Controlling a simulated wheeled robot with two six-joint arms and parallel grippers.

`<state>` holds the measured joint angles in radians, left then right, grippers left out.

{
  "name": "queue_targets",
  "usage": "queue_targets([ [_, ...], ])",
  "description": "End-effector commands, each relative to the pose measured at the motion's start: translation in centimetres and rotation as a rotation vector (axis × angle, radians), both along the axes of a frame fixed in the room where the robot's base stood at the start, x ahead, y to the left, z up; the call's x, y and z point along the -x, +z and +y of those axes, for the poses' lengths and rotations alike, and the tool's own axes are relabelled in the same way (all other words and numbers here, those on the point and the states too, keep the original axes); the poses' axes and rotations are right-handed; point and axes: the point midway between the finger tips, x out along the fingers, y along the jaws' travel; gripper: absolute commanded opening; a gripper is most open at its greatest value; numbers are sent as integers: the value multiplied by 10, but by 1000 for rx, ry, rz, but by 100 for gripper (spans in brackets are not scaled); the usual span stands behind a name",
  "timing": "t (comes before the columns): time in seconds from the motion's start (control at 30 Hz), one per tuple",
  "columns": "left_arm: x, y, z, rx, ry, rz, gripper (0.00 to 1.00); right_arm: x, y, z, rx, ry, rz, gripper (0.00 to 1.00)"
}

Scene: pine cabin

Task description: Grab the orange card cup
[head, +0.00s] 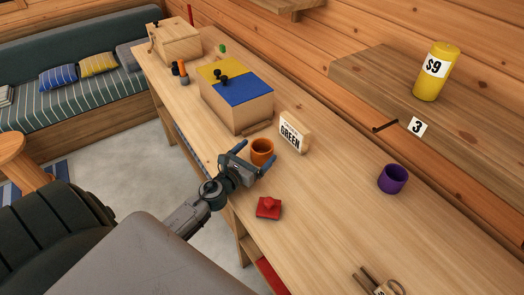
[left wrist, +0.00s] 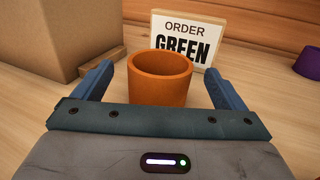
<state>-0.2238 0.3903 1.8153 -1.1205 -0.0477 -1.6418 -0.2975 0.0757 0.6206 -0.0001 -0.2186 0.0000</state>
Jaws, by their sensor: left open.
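The orange card cup (head: 261,152) stands upright on the wooden counter in the head view, in front of the sign reading GREEN. My left gripper (head: 250,160) is open at the cup, with its blue fingers on either side. In the left wrist view the orange cup (left wrist: 160,78) sits between the two fingers of my left gripper (left wrist: 160,85). Gaps show between the cup and each finger, and the cup's lower part is hidden by the gripper body. My right gripper is not in view.
The sign (head: 294,132) stands just behind the cup. A box with a yellow and blue lid (head: 237,108) is to the left. A red piece (head: 268,208) lies nearer the counter's front edge. A purple cup (head: 392,179) stands to the right, with bare counter between.

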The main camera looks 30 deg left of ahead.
Motion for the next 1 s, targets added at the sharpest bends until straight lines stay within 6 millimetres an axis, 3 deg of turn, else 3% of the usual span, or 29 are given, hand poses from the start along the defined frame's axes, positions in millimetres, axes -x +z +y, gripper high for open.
queue_targets([
  [0.23,-34,2,-1,1,2,-1,93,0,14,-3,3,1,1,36],
  [0.57,-40,0,-2,1,0,-1,93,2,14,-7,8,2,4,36],
  [0.8,-40,0,-2,1,0,0,45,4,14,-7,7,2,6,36],
  [1.0,-40,0,-2,1,1,0,45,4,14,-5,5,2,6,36],
])
